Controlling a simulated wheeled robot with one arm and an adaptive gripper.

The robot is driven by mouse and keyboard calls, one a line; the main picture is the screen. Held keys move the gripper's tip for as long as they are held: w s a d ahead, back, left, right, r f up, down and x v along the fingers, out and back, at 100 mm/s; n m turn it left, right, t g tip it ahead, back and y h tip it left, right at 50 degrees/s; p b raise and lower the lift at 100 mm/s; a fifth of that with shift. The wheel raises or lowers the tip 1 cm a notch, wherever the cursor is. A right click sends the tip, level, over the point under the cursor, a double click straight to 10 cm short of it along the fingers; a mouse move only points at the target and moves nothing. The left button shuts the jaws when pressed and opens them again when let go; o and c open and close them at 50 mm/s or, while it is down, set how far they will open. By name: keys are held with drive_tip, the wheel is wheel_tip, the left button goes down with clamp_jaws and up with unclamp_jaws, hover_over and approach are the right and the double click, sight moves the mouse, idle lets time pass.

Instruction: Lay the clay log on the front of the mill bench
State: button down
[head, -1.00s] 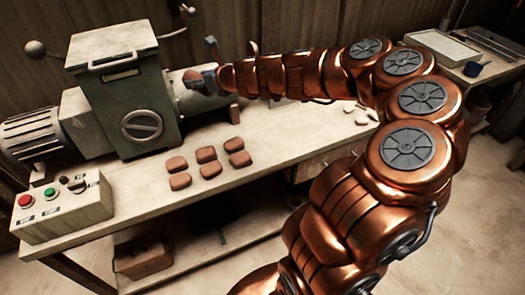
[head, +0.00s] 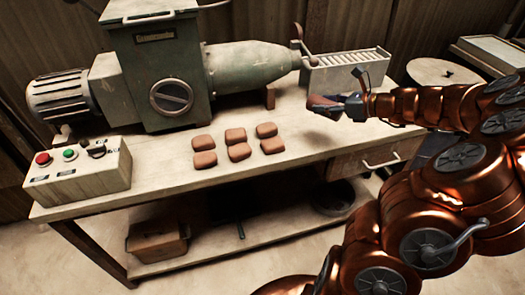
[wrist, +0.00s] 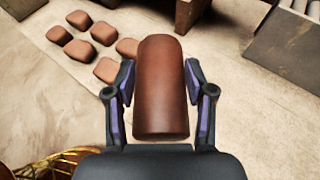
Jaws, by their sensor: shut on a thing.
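The clay log (wrist: 161,88) is a smooth reddish-brown cylinder in the middle of the wrist view. My gripper (wrist: 161,95) is shut on it, with one finger on each side. In the head view my gripper (head: 340,104) is at the right part of the mill bench (head: 300,150), in front of the machine's outlet end. The log (head: 322,103) shows there only as a small brown end. The wrist view shows bench top under the log, but I cannot tell how high the log is above it.
Several small clay pieces (head: 238,152) lie on the bench left of my gripper. The green mill (head: 165,80) stands behind them, with a button box (head: 80,172) at the bench's left end. A slotted grey box (head: 345,70) stands behind my gripper.

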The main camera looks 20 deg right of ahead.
drive_tip(key=s+d+f+n+g+y+b, duration=0.1)
drive_tip(key=s+d+f+b, duration=0.15)
drive_tip(key=s, duration=0.25)
drive_tip(key=s+d+f+n+y+b, duration=0.1)
drive_tip(key=s+d+f+b, duration=0.1)
drive_tip(key=s+f, duration=0.25)
hover_over(311, 132)
drive_tip(key=shift+s+f+h+b, duration=0.1)
drive_tip(key=shift+f+h+b, duration=0.2)
drive_tip(key=shift+b, duration=0.1)
wheel_tip(311, 132, down, 4)
drive_tip(key=shift+r+b, duration=0.25)
drive_tip(key=shift+b, duration=0.2)
drive_tip(key=shift+c, duration=2)
unclamp_jaws()
drive_tip(key=shift+s+r, duration=0.1)
drive_tip(key=shift+r, duration=0.1)
drive_tip(key=p+v, duration=0.1)
drive_tip(key=v, duration=1)
drive_tip(key=shift+s+d+p, duration=0.25)
drive_tip(key=shift+p, duration=0.1)
